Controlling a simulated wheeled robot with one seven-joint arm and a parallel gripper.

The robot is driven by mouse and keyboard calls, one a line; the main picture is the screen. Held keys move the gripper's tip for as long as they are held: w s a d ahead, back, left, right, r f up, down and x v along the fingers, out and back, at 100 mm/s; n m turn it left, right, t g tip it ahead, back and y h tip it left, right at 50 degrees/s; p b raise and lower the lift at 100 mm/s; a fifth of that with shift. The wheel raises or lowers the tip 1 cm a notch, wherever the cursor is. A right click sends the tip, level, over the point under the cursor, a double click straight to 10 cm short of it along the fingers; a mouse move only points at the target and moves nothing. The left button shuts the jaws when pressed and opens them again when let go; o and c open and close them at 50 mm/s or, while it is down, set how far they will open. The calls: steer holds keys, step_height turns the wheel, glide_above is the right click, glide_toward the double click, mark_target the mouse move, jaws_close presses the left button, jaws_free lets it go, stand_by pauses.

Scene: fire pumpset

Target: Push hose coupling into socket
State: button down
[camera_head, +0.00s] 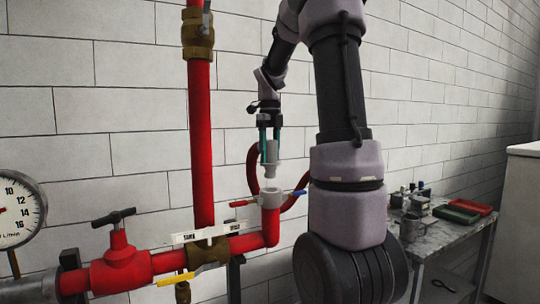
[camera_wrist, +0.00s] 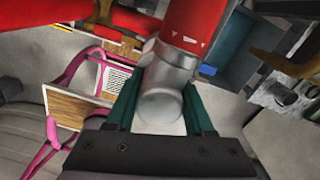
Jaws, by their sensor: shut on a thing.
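My gripper (camera_head: 269,142) points down in the head view, its green fingers shut on a pale grey hose coupling (camera_head: 270,165). The coupling is roughly upright, directly above the pale socket (camera_head: 270,198) on top of the red pipe elbow. Its lower end is close to the socket mouth; I cannot tell whether they touch. In the wrist view the grey coupling (camera_wrist: 163,97) lies between both fingers. A red part with white triangle marks (camera_wrist: 195,28) is beyond it; I cannot tell whether this is socket side or hose. A red hose (camera_head: 253,170) loops behind the coupling.
A blue lever (camera_head: 298,192) and a red lever (camera_head: 240,203) flank the socket. A vertical red pipe (camera_head: 201,140), a valve (camera_head: 119,255) and a gauge (camera_head: 18,208) stand left. A table (camera_head: 450,232) with trays and small items is right. A white wall is behind.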

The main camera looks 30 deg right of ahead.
mark_target(270, 143)
steer(key=shift+f, duration=3.85)
steer(key=shift+c, duration=1)
jaws_free()
steer(key=shift+f, duration=0.1)
step_height(270, 143, up, 11)
steer(key=shift+f, duration=0.1)
